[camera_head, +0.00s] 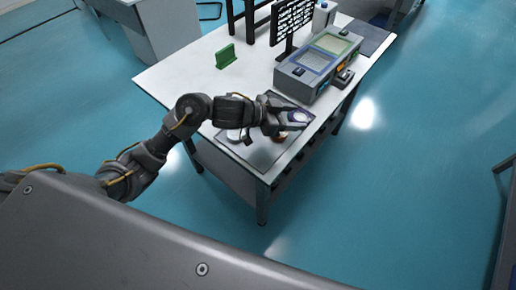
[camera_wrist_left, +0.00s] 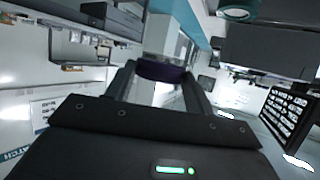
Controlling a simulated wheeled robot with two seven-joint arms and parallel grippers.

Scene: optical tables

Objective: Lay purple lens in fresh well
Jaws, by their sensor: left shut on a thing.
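My left gripper (camera_head: 297,119) is shut on the purple lens (camera_head: 299,116), holding it over the right part of a dark grey tray (camera_head: 261,162) on the white table. In the left wrist view the purple lens (camera_wrist_left: 160,71) shows as a dark purple disc seen nearly edge-on between the two fingers of the left gripper (camera_wrist_left: 163,78). A pale round piece (camera_head: 234,135) and an orange-brown piece (camera_head: 279,138) lie on the tray, partly hidden by my arm. I cannot make out the wells clearly. My right gripper is not in view.
A grey instrument box (camera_head: 318,66) with screens stands behind the tray, with a small dark device (camera_head: 343,78) beside it. The table (camera_head: 185,72) is bare at left.

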